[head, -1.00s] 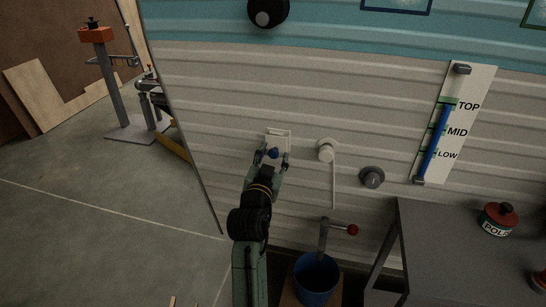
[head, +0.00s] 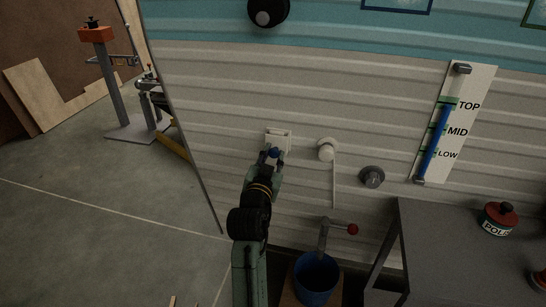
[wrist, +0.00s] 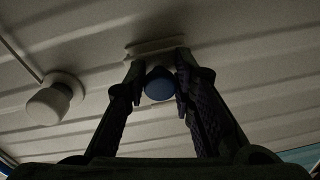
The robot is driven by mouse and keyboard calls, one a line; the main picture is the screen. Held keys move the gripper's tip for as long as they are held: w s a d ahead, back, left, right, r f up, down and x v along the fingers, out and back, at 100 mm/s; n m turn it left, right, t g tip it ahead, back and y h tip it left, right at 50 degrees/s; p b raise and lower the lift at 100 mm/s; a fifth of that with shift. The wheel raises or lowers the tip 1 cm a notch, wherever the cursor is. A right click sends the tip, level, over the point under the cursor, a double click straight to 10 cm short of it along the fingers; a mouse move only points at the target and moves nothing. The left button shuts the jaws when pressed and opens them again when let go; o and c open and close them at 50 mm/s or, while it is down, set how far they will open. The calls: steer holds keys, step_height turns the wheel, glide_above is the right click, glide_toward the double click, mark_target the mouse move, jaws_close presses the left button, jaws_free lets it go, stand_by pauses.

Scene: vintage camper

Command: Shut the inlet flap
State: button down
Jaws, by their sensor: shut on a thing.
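The inlet flap's pale fitting (head: 278,134) is on the camper wall, straight ahead of my arm; part of it is hidden by my gripper. A round blue knob (head: 274,153) stands out just below it. In the wrist view the knob (wrist: 159,84) sits between my fingers, with the pale fitting (wrist: 156,47) behind it. My gripper (head: 273,154) is shut on the blue knob. The flap panel itself and its angle cannot be made out clearly behind the fingers.
A white round fitting (head: 327,149) with a hanging rod is just right of my gripper. A grey knob (head: 372,177) is further right. A blue bucket (head: 316,281) and a grey table (head: 446,232) stand below.

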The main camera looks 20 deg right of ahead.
steer(key=shift+d, duration=0.15)
steer(key=shift+s+r+g+p, duration=0.25)
steer(key=shift+r+p, duration=0.2)
steer(key=shift+p, duration=0.8)
steer(key=shift+s+g+y+p, duration=0.1)
steer(key=shift+g+y+p, duration=0.3)
steer(key=shift+p, duration=0.65)
steer(key=shift+f, duration=0.15)
steer(key=c, duration=1.3)
jaws_free()
steer(key=shift+c, duration=0.2)
steer(key=shift+a, duration=0.2)
